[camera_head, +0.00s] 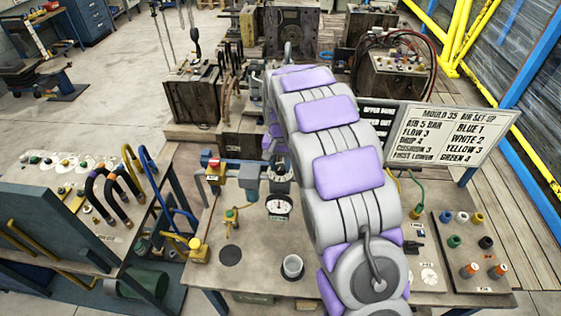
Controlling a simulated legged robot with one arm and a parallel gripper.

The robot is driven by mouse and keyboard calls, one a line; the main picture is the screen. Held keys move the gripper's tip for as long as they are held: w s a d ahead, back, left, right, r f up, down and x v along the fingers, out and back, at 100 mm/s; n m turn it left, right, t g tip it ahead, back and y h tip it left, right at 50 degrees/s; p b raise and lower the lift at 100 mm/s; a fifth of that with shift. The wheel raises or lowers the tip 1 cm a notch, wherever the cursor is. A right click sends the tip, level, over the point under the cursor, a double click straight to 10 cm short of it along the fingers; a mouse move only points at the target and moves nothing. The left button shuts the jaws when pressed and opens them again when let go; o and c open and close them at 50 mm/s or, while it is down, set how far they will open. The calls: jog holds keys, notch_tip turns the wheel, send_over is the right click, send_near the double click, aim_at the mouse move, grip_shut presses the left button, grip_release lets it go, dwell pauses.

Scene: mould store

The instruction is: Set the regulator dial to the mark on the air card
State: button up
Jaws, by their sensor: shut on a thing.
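The white air card (455,133) stands at the right back of the bench, headed "MOULD 35 AIR SET-UP"; its first line reads "AIR 5 BAR". A round white gauge (278,208) sits at the front of the regulator on the bench; its needle is too small to read. My arm rises from the lower right and bends down behind itself. My gripper (281,171) is at the regulator just above the gauge, partly hidden by my arm. It appears shut on the regulator dial, which is mostly covered.
A blue filter unit (248,181) and a red-topped yellow valve (214,170) stand left of the regulator. A cup (292,267) stands in front. Coloured fittings (462,217) lie right of my arm. A hose rack (110,190) stands left. A black board is partly hidden behind my arm.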

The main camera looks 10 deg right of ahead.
aim_at(280, 166)
jog(key=shift+w+r+m, duration=0.1)
jog(key=shift+m, duration=0.7)
jog(key=o, duration=1)
jog(key=shift+w, duration=0.1)
jog(key=shift+o, duration=0.2)
notch_tip(280, 166, up, 17)
jog(key=p, duration=0.1)
